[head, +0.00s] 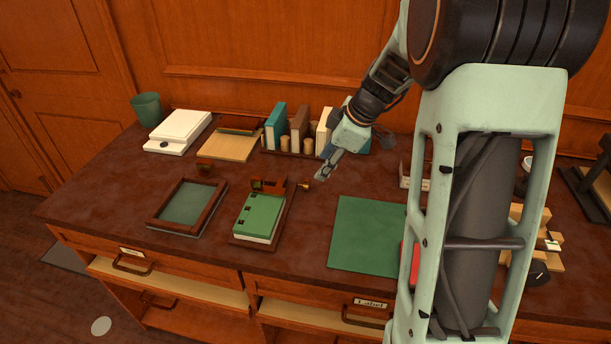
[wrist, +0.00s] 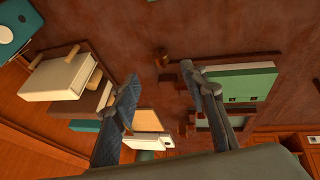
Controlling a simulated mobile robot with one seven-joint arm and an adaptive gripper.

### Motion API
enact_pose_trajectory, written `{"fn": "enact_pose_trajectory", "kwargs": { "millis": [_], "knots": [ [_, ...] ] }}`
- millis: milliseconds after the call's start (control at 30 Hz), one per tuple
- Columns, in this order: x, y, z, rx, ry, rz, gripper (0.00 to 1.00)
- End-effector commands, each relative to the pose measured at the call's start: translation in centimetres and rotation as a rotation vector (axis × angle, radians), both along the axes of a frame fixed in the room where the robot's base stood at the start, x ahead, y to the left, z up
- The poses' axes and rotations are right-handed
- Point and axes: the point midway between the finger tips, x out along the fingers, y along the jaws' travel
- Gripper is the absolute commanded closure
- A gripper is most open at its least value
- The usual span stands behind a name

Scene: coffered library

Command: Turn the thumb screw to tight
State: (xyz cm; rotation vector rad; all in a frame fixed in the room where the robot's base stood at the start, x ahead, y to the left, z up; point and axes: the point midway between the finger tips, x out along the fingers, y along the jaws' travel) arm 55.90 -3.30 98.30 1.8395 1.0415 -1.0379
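A small brass thumb screw (head: 305,185) sticks out at the right end of the wooden clamp block (head: 268,185) on a brown board. A green book (head: 259,216) lies flat on that board. My gripper (head: 322,174) is just right of and above the screw, pointing down toward the desk. In the wrist view the likely screw is a brass knob (wrist: 162,60), between and beyond the two fingertips of my gripper (wrist: 163,78). The fingers are apart and hold nothing. I cannot tell the screw's turn position.
Books and wooden rolls stand in a rack (head: 310,150) behind my gripper. A wooden frame (head: 187,206) lies left, a green mat (head: 367,235) right. A white scale (head: 180,130) and green cup (head: 146,109) are at back left. Bare desk separates board and mat.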

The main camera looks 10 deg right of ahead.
Motion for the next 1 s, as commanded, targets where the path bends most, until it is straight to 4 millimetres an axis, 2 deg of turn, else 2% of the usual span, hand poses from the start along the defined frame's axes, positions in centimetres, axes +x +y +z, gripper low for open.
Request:
{"fn": "enact_pose_trajectory", "kwargs": {
  "millis": [300, 500, 700, 1000],
  "knots": [
    [1.8, 1.6, -5.1, 0.000, 0.005, 0.000, 0.60],
    [2.9, 2.4, -7.8, -0.002, 0.002, 0.000, 0.60],
    [3.4, 2.8, -9.1, -0.002, 0.000, -0.002, 0.60],
    [3.5, 2.8, -9.2, -0.002, -0.001, -0.001, 0.60]
  ]
}}
